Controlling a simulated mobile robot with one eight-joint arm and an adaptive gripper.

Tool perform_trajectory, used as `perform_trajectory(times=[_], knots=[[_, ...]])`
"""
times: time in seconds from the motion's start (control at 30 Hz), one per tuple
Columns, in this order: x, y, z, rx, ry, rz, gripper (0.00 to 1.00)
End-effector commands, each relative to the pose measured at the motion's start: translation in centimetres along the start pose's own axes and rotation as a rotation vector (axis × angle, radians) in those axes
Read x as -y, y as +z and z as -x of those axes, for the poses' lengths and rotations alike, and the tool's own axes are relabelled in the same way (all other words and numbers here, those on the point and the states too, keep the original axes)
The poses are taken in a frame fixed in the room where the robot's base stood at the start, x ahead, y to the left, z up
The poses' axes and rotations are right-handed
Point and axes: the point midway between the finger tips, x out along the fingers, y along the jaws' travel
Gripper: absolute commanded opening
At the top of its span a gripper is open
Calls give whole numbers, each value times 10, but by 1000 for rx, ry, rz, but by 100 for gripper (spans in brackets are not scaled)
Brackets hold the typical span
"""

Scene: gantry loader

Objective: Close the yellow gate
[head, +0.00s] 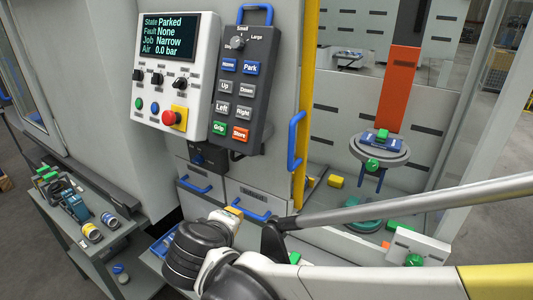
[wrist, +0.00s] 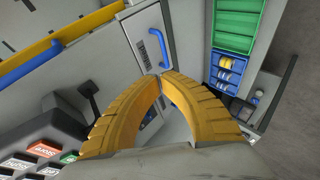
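The yellow gate edge (head: 308,90) stands upright in the head view, right of the control panels, with a blue handle (head: 296,140) on its left side. In the wrist view a yellow bar (wrist: 75,38) crosses the upper left; it looks like the same gate edge. My gripper (head: 235,210) is low in the head view, below and left of the blue handle and apart from it. In the wrist view its yellow fingers (wrist: 162,80) meet at the tips, with nothing seen between them. How far the gate stands open is not clear.
A screen panel (head: 178,70) and a button pendant (head: 240,90) hang left of the gate. Drawers with blue handles (head: 250,214) sit below. A grey cart (head: 105,245) with tools stands at the left. A round fixture (head: 380,150) is inside the cell at the right.

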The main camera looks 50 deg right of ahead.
Motion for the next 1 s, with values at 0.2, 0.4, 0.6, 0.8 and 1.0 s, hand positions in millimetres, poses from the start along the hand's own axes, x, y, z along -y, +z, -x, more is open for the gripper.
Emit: perform_trajectory(times=[0.2,0.4,0.6,0.8,1.0], knots=[[-75,25,-1,112,411,149,0],[-115,34,22,169,649,213,0],[-127,36,17,180,682,220,0],[-145,40,-6,182,680,219,0],[-165,43,-31,180,679,219,0]])
